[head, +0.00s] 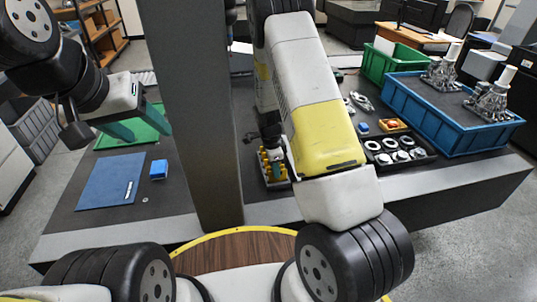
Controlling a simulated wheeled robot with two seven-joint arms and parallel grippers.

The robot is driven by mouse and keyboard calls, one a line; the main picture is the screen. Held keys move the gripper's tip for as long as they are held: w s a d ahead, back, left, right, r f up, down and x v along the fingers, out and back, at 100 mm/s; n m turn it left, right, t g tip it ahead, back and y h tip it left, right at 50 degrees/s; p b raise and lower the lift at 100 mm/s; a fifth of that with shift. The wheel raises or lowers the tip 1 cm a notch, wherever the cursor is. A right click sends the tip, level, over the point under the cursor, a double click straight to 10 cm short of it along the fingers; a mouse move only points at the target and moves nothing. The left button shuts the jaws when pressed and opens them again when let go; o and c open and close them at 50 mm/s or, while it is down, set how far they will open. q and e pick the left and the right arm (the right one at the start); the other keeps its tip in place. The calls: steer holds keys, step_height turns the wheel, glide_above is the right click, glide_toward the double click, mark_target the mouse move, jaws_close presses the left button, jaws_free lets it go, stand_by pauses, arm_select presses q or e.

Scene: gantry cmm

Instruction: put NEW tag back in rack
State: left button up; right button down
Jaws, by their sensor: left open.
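My left gripper (148,132) is at the left, above the table near the green tray. Its two teal fingers are spread, with nothing seen between them. A small rack with yellow parts (273,168) stands right of the grey column, partly hidden by my right arm. I cannot tell whether it is the tag rack. No tag marked NEW can be read. My right arm crosses the middle of the view, and its gripper is not seen.
A blue mat (100,185) and blue block (158,169) lie at the left. The grey column (200,100) stands mid-table. A black tray of rings (425,161), an orange tray (402,125), a blue crate (470,142) and a green crate (374,68) are at the right.

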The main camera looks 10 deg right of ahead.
steer(key=shift+f, duration=0.2)
steer(key=shift+f, duration=0.4)
steer(key=c, duration=1.6)
jaws_free()
steer(key=shift+o, duration=0.4)
steer(key=shift+o, duration=1)
steer(key=shift+r, duration=0.1)
steer(key=shift+r, duration=3.45)
